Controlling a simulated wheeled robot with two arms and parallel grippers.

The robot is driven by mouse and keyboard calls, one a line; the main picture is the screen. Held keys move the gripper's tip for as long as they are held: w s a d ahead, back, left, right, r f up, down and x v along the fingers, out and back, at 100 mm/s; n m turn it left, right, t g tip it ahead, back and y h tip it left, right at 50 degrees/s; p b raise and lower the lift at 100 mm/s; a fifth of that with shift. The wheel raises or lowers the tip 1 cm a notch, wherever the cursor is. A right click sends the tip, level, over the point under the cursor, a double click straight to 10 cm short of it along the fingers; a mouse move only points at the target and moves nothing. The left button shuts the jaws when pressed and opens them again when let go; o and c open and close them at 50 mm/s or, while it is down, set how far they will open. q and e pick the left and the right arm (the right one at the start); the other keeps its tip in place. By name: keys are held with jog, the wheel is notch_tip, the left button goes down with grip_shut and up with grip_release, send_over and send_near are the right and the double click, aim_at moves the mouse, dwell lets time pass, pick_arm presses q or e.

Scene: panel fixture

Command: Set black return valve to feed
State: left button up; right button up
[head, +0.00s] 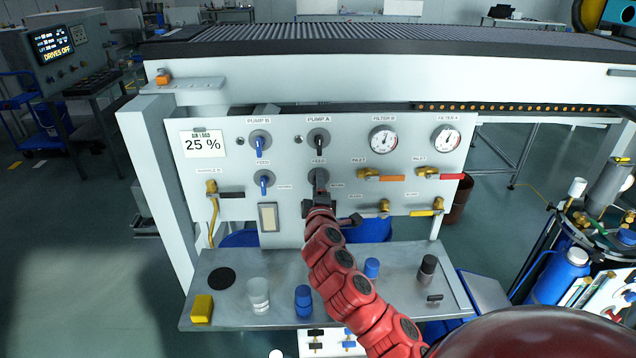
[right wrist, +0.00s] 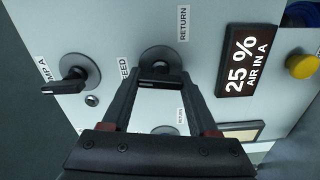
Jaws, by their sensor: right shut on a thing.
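The black return valve (head: 319,175) sits on the white panel below the PUMP A knob (head: 318,141), mostly hidden by my gripper in the head view. In the right wrist view its round base (right wrist: 160,57) shows between the fingertips. My right gripper (right wrist: 158,85) is shut on the valve's black handle; it also shows in the head view (head: 319,195). The FEED label (right wrist: 124,77) is left of the valve in the wrist view, and the RETURN label (right wrist: 183,23) is above it to the right. The handle's exact angle is hard to tell. My left gripper is out of view.
The blue return valve (head: 264,182) is left of the black one. Gauges (head: 383,140) and brass valves with orange and red handles (head: 386,178) are at right. Below, a metal shelf (head: 232,311) carries a yellow block (head: 202,308) and several small containers.

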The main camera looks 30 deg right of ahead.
jog(key=shift+n, duration=0.8)
jog(key=o, duration=1.4)
